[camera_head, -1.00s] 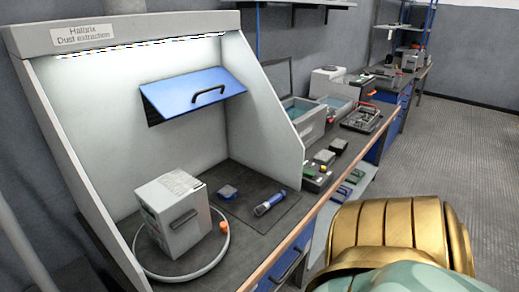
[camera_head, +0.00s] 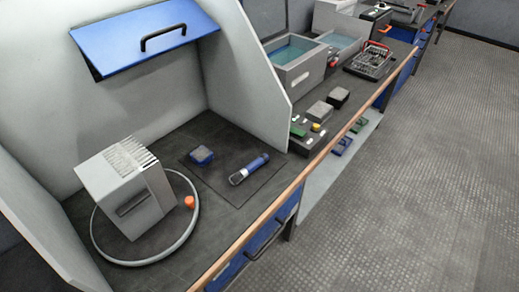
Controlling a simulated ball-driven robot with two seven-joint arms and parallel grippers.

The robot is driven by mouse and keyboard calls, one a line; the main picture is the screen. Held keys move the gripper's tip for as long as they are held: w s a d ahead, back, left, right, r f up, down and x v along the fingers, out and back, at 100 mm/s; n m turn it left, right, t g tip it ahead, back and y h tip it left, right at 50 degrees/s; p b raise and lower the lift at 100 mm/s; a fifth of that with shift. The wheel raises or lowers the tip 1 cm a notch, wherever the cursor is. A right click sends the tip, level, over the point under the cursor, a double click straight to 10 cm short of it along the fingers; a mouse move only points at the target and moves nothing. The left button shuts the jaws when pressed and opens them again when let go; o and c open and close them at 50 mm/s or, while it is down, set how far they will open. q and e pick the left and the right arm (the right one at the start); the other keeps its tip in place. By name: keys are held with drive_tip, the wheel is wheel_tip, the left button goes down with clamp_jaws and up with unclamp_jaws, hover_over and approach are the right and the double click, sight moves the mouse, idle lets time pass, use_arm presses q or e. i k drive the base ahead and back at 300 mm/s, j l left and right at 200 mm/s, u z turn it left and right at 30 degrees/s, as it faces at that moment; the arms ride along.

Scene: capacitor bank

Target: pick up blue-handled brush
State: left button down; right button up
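The blue-handled brush (camera_head: 249,169) lies on the dark mat inside the grey dust extraction booth, near its right side wall. Its blue handle points up and right, and its pale end points down and left. A small blue block-like item (camera_head: 201,155) sits to its left on the same mat. Neither of my grippers shows in the head view.
A grey box with fins (camera_head: 126,187) stands in the booth's left part, ringed by a grey hose (camera_head: 188,234) with an orange piece. A raised blue flap (camera_head: 145,38) hangs above. The bench continues right with basins (camera_head: 297,68). The floor at right is clear.

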sight(236, 177)
drive_tip(key=i+l+u, duration=0.25)
drive_tip(key=i+l, duration=0.25)
drive_tip(key=l, duration=0.2)
drive_tip(key=i+l+u, duration=0.15)
drive_tip(key=l, duration=0.2)
drive_tip(key=i+l+u, duration=0.1)
drive_tip(key=i+l, duration=0.15)
drive_tip(key=l, duration=0.15)
drive_tip(key=j+u, duration=0.15)
drive_tip(key=u, duration=0.35)
drive_tip(key=k+l, duration=0.35)
drive_tip(key=k, duration=0.2)
drive_tip(key=k+l, duration=0.35)
drive_tip(key=k, duration=0.2)
drive_tip(key=i, duration=0.9)
drive_tip(key=z, duration=0.05)
